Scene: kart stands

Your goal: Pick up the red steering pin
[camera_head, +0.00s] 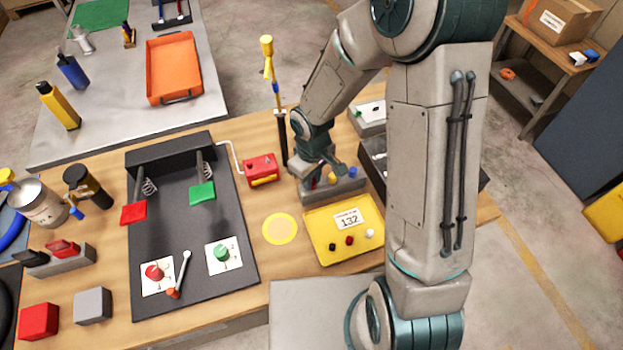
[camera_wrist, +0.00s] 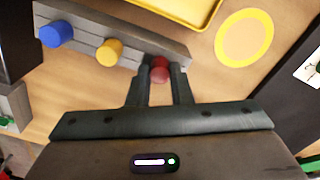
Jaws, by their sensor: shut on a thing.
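The red steering pin (camera_wrist: 160,64) shows between the fingertips of my gripper (camera_wrist: 160,74) in the wrist view. My gripper is shut on it, over the end of the grey rack (camera_wrist: 88,41). The pin's lower part is hidden, so I cannot tell whether it is still seated. A yellow pin (camera_wrist: 109,52) and a blue pin (camera_wrist: 56,34) stand in the same rack beside it. In the head view my gripper (camera_head: 322,175) is over the rack (camera_head: 333,194), and the blue pin (camera_head: 351,172) shows to the right of it.
A yellow tray (camera_head: 322,254) with a 132 card and small pieces lies in front of the rack. A black pedal board (camera_head: 185,232) and a red box (camera_head: 261,169) are further left. A dark bin (camera_head: 373,158) stands right.

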